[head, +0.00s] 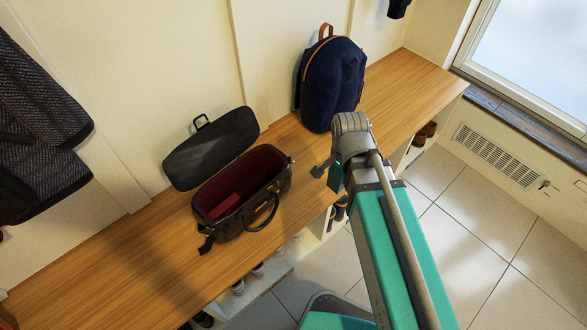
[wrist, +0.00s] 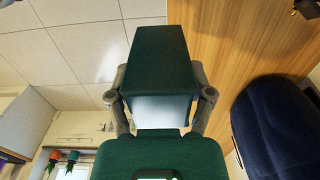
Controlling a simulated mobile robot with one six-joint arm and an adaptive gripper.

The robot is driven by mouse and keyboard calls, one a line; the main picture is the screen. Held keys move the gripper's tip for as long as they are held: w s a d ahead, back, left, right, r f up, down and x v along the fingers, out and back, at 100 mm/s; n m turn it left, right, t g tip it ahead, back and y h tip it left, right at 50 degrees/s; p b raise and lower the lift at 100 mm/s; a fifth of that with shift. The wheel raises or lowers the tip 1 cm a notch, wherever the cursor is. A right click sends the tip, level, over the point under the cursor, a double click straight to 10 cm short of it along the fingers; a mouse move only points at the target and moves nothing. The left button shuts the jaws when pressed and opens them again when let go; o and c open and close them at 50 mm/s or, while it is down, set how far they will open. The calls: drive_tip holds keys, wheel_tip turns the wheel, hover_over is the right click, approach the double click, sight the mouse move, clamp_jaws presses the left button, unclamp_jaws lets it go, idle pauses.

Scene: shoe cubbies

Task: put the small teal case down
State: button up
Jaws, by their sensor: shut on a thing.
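The small teal case (wrist: 160,62) is a dark green-teal box in the middle of the wrist view. My gripper (wrist: 160,88) is shut on it, with one finger along each side. The case's near end looks pale and bright. In the head view my arm reaches to the front edge of the wooden bench (head: 105,268), between the open black bag and the backpack.
An open black bag (head: 234,222) with a red lining stands on the bench, its lid tilted back. A navy backpack (head: 333,84) stands farther right; it also shows in the wrist view (wrist: 278,130). Bare bench lies left of the bag and right of the backpack. Shoes sit in cubbies below.

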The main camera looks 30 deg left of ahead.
drive_tip(key=shift+f, duration=0.1)
idle(0.3)
drive_tip(key=w+a+f+b, duration=0.6)
drive_tip(key=w+f+b, duration=0.3)
drive_tip(key=w, duration=0.2)
drive_tip(key=shift+w+a, duration=0.15)
drive_tip(key=shift+a, duration=0.25)
drive_tip(key=shift+w+a+f+b, duration=0.2)
drive_tip(key=shift+w+f+b, duration=0.15)
drive_tip(key=shift+f+b, duration=1.65)
drive_tip(key=shift+f, duration=0.05)
drive_tip(key=shift+f, duration=0.1)
drive_tip(key=o, duration=1.3)
drive_tip(key=shift+c, duration=0.2)
